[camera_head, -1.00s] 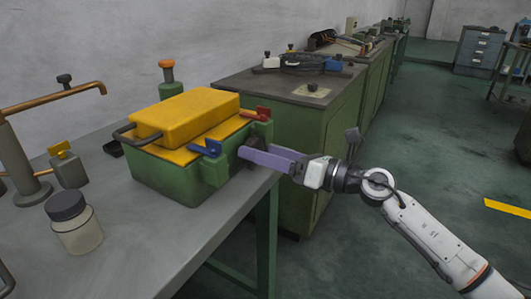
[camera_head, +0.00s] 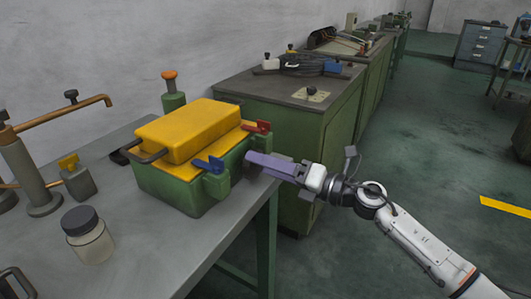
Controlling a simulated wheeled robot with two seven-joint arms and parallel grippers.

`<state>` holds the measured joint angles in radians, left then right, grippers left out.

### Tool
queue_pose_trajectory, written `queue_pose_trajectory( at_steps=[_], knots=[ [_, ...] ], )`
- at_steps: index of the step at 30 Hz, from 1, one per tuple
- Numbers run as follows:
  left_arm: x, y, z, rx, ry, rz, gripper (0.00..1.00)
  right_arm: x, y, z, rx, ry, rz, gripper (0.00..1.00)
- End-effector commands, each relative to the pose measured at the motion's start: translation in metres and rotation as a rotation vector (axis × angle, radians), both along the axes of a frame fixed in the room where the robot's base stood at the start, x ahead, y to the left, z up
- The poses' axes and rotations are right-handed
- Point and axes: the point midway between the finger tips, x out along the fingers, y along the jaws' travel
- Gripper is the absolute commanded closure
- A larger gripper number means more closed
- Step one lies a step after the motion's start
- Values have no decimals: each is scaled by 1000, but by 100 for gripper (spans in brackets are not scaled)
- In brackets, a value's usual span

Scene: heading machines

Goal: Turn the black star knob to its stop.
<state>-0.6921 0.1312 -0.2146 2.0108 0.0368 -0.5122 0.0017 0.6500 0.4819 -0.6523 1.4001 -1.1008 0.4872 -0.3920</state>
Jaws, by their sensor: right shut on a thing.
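A green box (camera_head: 165,190) with a yellow lid (camera_head: 198,130) stands at the bench's right edge. It has a blue lever (camera_head: 209,165) and a red lever (camera_head: 257,127). My right gripper (camera_head: 252,162), with purple fingers, reaches in from the right to the box's right side. It is shut on a dark piece there, seemingly the black star knob (camera_head: 250,172). The fingers hide most of it, so its shape and angle cannot be told. My left gripper is not in view.
On the grey bench (camera_head: 150,265) stand a dark-lidded jar (camera_head: 88,236), a copper pipe (camera_head: 62,115) with a small black knob, and a yellow-topped grey block (camera_head: 76,178). A green cabinet (camera_head: 285,125) stands behind my gripper. The floor to the right is largely clear.

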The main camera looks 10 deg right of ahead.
Motion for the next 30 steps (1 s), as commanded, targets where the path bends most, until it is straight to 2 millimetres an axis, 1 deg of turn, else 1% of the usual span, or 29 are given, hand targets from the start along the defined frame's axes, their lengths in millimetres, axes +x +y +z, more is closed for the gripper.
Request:
queue_pose_trajectory(
  at_steps=[1, 11, 12, 14, 15, 25, 30],
  knots=[
    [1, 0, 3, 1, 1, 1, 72, 0, 0, 1, 12, 18, 1, 66],
    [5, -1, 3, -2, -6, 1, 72, 0, 0, -1, 22, 29, 1, 66],
    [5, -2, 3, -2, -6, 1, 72, 0, 0, -1, 22, 29, 1, 37],
    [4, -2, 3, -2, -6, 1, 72, 0, 0, -1, 22, 29, 1, 27],
    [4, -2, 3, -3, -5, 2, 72, 0, 0, -1, 21, 28, 1, 26],
    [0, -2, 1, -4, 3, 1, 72, 0, -1, -3, 19, 29, -1, 26],
    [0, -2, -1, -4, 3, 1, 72, -2, -8, -4, 18, 29, 3, 26]
  ],
)
